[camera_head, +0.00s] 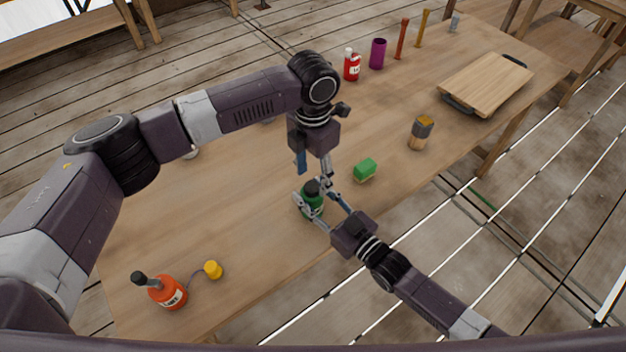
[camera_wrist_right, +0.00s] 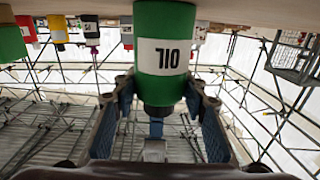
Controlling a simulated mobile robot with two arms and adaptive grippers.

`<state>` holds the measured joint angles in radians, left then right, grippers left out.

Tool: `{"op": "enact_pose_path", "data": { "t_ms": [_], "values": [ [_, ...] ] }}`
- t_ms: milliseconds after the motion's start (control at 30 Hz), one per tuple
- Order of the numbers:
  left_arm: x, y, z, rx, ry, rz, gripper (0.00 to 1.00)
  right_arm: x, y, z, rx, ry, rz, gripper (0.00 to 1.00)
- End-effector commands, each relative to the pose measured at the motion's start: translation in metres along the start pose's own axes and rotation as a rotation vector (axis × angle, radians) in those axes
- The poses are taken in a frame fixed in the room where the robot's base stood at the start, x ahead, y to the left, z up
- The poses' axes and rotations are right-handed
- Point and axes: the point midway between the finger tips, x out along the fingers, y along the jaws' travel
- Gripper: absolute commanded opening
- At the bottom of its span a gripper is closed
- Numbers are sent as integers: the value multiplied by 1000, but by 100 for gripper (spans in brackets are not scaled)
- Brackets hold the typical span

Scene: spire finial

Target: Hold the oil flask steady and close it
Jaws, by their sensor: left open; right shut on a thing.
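The oil flask (camera_head: 313,207) is a green bottle with a black top, standing upright near the table's front edge. In the right wrist view the flask (camera_wrist_right: 165,28) appears upside down, with a white OIL label and the black top (camera_wrist_right: 158,110) against its neck. My right gripper (camera_head: 318,201) comes in from the front right and is shut on the flask, one finger on each side. My left gripper (camera_head: 316,174) points down just above the black top, fingers apart. I cannot tell whether it touches the top. The exact seating of the top is hidden.
A green block (camera_head: 365,169) and a brown jar (camera_head: 420,134) lie to the right. A red bottle (camera_head: 352,66), purple cup (camera_head: 377,53) and wooden board (camera_head: 487,83) are farther back.

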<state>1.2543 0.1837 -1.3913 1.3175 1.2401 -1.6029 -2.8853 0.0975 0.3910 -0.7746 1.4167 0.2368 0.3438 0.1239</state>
Motion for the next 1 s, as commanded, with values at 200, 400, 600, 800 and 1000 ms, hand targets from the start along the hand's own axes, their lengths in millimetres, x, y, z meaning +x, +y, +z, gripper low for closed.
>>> {"op": "enact_pose_path", "data": {
  "t_ms": [200, 400, 600, 800, 1000],
  "values": [
    [-49, 0, 1, 1, -4, 2, 48, 0, 0, 1, 0, -1, 0, 0],
    [-80, 0, 1, 1, -2, 1, 48, 0, 0, 1, 0, -1, 0, 0],
    [-90, 0, 0, 2, -1, 0, 48, 0, 0, 0, 0, -1, 0, 0],
    [-90, 0, 0, 2, -1, 0, 48, 0, 0, 0, 0, -1, 0, 0],
    [-90, 0, 0, 1, -1, 0, 48, 0, 0, 0, 0, 0, 0, 57]
  ]
}}
